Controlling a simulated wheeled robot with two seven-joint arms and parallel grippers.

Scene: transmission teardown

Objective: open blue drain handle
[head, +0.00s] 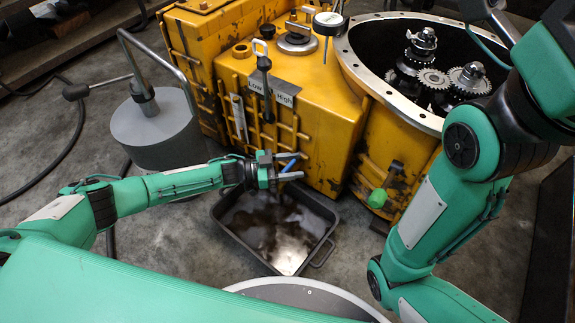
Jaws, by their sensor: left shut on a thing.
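The blue drain handle (288,167) sits low on the front of the yellow transmission housing (310,120). My left gripper (281,170) reaches in from the left and is shut on the blue handle, with blue showing at and between its fingers. The fingers hide part of the handle and the drain behind it. My right arm rises along the right side of the view, but its gripper is not clearly visible.
A black drain pan (240,238) with dark liquid stands on the floor below the handle. A grey cylinder with a bent handle (152,130) stands at left. A green knob (377,198) sits low on the housing. The open round casing (385,85) holds gears.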

